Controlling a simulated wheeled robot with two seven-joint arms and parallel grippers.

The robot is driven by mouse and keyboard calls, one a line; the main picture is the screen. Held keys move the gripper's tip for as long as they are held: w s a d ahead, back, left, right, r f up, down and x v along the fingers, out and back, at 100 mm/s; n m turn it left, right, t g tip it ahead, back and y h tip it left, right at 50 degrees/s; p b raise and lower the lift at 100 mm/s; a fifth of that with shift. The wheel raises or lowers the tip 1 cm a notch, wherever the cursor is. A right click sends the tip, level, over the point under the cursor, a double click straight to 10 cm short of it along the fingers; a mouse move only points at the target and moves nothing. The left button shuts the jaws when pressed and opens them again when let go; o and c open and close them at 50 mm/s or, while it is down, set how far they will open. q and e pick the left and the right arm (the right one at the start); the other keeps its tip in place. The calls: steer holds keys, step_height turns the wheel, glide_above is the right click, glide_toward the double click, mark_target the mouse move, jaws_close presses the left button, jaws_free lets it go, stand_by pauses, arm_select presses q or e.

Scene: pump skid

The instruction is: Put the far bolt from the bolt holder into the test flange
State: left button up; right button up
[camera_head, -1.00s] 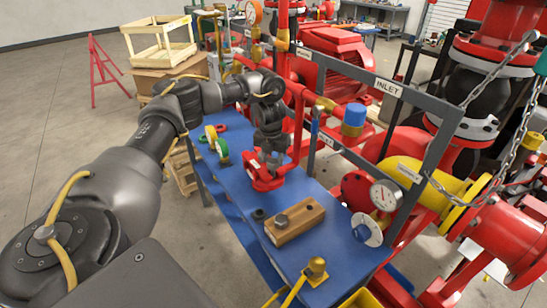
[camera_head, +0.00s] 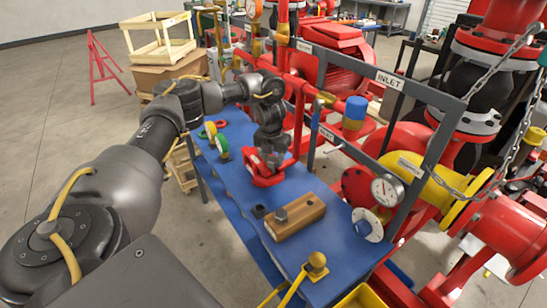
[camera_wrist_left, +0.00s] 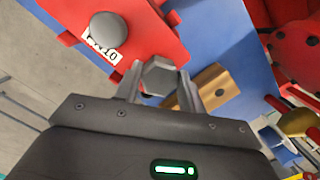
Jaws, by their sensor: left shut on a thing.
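My left gripper (camera_head: 271,157) is over the red test flange (camera_head: 262,178) on the blue bench. In the left wrist view the gripper (camera_wrist_left: 158,88) is shut on a grey hex-headed bolt (camera_wrist_left: 158,74), at the edge of the red flange (camera_wrist_left: 150,40). The bolt's shank is hidden, so I cannot tell whether it is in a hole. A round grey part (camera_wrist_left: 108,29) stands on the flange beside a white label. My right gripper is out of view.
A dark nut-like piece (camera_head: 259,211) lies left of the holder. A brass fitting (camera_head: 317,263) is at the near bench end. Blue bench space (camera_head: 236,190) is clear.

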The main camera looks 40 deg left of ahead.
arm_select(q)
steer(key=o, duration=1.1)
steer(key=shift+r, duration=0.35)
steer(key=r, duration=0.6)
steer(key=s+r, duration=0.1)
steer(key=r, duration=0.3)
steer(key=shift+s+d, duration=0.1)
steer(key=shift+d, duration=0.1)
